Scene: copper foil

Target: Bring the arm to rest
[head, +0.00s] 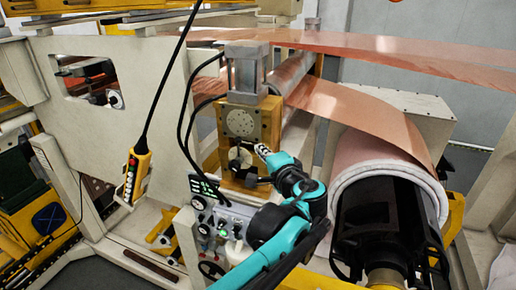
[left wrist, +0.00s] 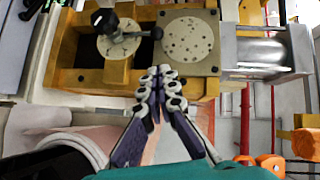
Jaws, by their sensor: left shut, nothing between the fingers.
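My left arm, teal and black, reaches up from the bottom of the head view. Its gripper (head: 263,150) is in front of the yellow machine block (head: 240,116), beside the lower opening with a round knob. In the left wrist view the two fingers of my left gripper (left wrist: 161,73) meet at their tips, shut and empty. Behind them is the yellow block (left wrist: 118,74) with a black-handled knob (left wrist: 118,38) and a round speckled plate (left wrist: 188,38). I cannot tell the exact gap between fingertips and block. My right gripper is not in view.
A control box (head: 224,214) with dials sits close to the left of my arm. A copper roll (head: 375,160) on a black core (head: 380,215) stands to the right. A yellow pendant (head: 134,174) hangs from a cable at left. Copper foil (head: 345,112) runs overhead.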

